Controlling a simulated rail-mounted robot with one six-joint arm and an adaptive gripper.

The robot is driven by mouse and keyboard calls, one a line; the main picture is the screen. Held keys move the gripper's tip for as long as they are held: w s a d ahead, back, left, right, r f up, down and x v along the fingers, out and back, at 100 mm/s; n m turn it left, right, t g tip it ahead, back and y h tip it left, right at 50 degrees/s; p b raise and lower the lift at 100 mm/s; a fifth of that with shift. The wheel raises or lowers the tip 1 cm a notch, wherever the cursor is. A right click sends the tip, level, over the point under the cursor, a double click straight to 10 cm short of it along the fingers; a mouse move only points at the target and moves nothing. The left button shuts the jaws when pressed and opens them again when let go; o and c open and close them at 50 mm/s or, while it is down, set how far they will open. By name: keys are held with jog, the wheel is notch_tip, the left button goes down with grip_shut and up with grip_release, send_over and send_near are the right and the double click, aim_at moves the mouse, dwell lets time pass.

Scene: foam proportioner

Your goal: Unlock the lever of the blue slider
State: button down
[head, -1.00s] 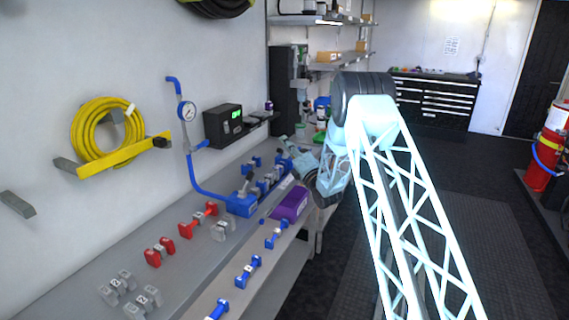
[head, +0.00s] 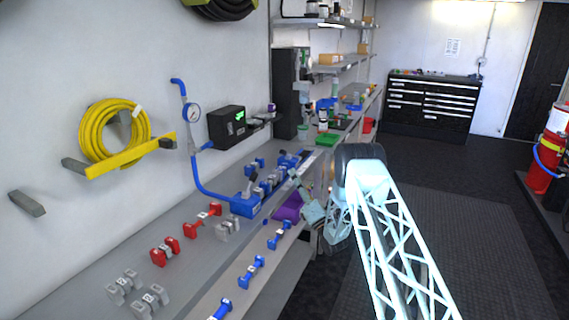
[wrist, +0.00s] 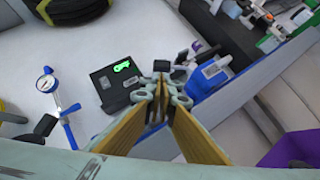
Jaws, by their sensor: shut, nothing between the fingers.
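A blue slider-like block (wrist: 208,78) with a pale label shows right of the fingertips in the wrist view. Blue fittings also stand on the bench near my gripper in the head view (head: 288,161). A small dark piece (wrist: 162,66) sits just beyond the fingertips; I cannot tell whether it is the lever or whether they touch. My gripper (wrist: 159,92) is shut and empty, its tips together. In the head view, my gripper (head: 294,176) points up and left beside the blue fittings. The lever's lock position cannot be made out.
A blue base (head: 245,207) with a grey lever and a pipe with a gauge (head: 192,113) stands left. A black box with a green display (head: 227,126) is behind. A purple block (head: 288,207) is partly hidden by my arm. Red, grey and blue fittings line the bench.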

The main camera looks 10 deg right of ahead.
aim_at(285, 153)
jog(key=shift+s+d+f+n, duration=0.15)
jog(key=shift+s+f+n, duration=0.25)
jog(key=shift+s+f, duration=0.5)
jog(key=shift+w, duration=0.2)
jog(key=shift+b+x, duration=1)
jog(key=shift+x, duration=3.9)
